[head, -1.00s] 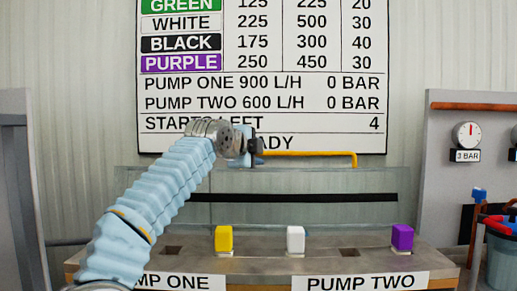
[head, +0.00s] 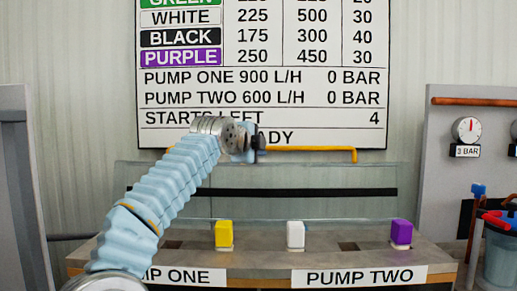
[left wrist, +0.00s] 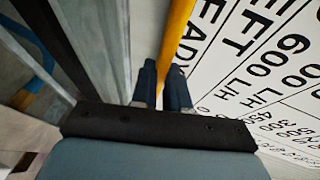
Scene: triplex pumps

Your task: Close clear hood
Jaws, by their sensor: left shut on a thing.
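The clear hood (head: 300,178) is a see-through panel standing raised behind the row of coloured blocks on the pump bench. A yellow handle bar (head: 310,149) runs along its top, in front of the sign. In the left wrist view the yellow bar (left wrist: 176,45) passes between the two dark fingers (left wrist: 161,88). My right gripper is in neither view.
The bench has yellow (head: 224,233), white (head: 296,234) and purple (head: 401,231) blocks on its top. A sign (head: 262,75) hangs behind the hood. A gauge panel (head: 440,150) and a bucket (head: 500,255) stand at the right.

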